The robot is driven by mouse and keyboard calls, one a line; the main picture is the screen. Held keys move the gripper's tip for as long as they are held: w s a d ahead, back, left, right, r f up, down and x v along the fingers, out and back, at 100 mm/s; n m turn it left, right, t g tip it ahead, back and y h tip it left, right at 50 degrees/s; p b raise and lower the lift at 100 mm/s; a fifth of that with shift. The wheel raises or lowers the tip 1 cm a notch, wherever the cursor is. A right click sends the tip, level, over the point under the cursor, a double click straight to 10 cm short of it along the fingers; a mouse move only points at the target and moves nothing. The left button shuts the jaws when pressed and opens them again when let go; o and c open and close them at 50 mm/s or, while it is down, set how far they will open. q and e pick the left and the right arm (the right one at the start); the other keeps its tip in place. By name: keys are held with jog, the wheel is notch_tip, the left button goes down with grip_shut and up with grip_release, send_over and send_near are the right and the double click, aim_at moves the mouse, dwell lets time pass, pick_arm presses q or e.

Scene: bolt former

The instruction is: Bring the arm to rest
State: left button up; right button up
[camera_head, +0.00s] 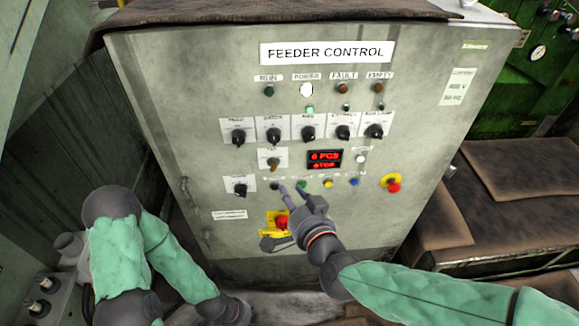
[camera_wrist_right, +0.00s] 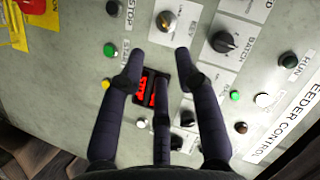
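My right gripper (camera_head: 291,190) is in front of the lower part of the grey feeder control cabinet (camera_head: 170,80), close to the black stop button (camera_head: 275,186) and the green start button (camera_head: 301,184). In the right wrist view its dark fingers (camera_wrist_right: 158,62) are spread apart with nothing between them. The panel lies beyond them; I cannot tell whether a fingertip touches it. The red display (camera_head: 325,159) reads "6 PCS" and "STOP". My left arm is bent at the lower left; its dark end (camera_head: 232,312) is at the bottom edge, its fingers not clear.
A row of black knobs (camera_head: 308,133) crosses the panel. The white power lamp (camera_head: 306,90) looks bright. A brown-covered bench (camera_head: 520,190) stands at right.

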jog(key=d+f+n+g+h+p, duration=0.3)
jog(key=f+g, duration=0.4)
jog(key=f, duration=1.6)
jog(key=s+d+f+g+y, duration=0.2)
jog(key=s+f+g, duration=0.4)
jog(key=s+f, duration=0.8)
notch_tip(320, 180, down, 4)
jog(key=shift+d+r+n+g+y+p, duration=0.1)
jog(key=shift+d+n+g+y+p, duration=0.2)
jog(key=shift+n+g+p, duration=0.1)
jog(key=shift+w, duration=0.1)
